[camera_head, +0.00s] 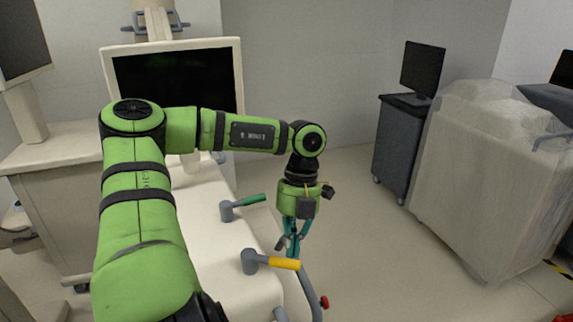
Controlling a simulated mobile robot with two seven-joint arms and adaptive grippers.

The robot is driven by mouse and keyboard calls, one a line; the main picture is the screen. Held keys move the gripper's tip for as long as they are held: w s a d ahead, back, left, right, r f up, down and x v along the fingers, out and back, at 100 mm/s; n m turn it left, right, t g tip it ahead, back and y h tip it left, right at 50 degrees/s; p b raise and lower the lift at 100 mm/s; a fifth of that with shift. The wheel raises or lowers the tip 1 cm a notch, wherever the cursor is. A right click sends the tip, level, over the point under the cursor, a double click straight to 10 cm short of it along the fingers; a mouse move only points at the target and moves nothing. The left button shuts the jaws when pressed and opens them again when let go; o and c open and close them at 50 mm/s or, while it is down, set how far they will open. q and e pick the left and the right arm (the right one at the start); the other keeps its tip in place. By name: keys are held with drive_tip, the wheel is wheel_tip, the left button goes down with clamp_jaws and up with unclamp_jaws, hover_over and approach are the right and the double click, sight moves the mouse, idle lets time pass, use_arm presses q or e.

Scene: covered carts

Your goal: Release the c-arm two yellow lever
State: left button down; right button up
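One lever with a yellow handle (284,263) sticks out to the right from a grey hub on the side of the white c-arm cart (212,250). A second lever, with a green handle (250,200), stands farther back on the same cart. I see only one yellow handle. My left gripper (288,247) points down just above the yellow handle's right end in the picture. Its fingers are small and partly overlap, so I cannot tell whether they are open or touch the handle. My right gripper is not in view.
A monitor (150,75) stands behind my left arm. A plastic-covered cart (490,170) and a dark cabinet (394,150) with a screen (423,68) stand at the right. A grey curved bar with a red knob (324,302) is below the gripper. The floor between the carts is clear.

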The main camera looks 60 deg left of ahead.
sight(291, 263)
use_arm(q)
drive_tip(key=shift+s+d+f+m+g+y+b, duration=0.15)
drive_tip(key=shift+s+d+m+b, duration=0.2)
drive_tip(key=shift+m, duration=0.3)
drive_tip(key=shift+s+d+r+m+g+y+b, duration=0.1)
drive_tip(key=shift+s+d+m+b, duration=0.15)
drive_tip(key=shift+d+m, duration=0.3)
drive_tip(key=shift+s+d+f+m+g+y+b, duration=0.15)
drive_tip(key=shift+s+d+m+b, duration=0.2)
drive_tip(key=shift+m, duration=0.35)
drive_tip(key=shift+r, duration=0.15)
drive_tip(key=shift+a+r, duration=0.1)
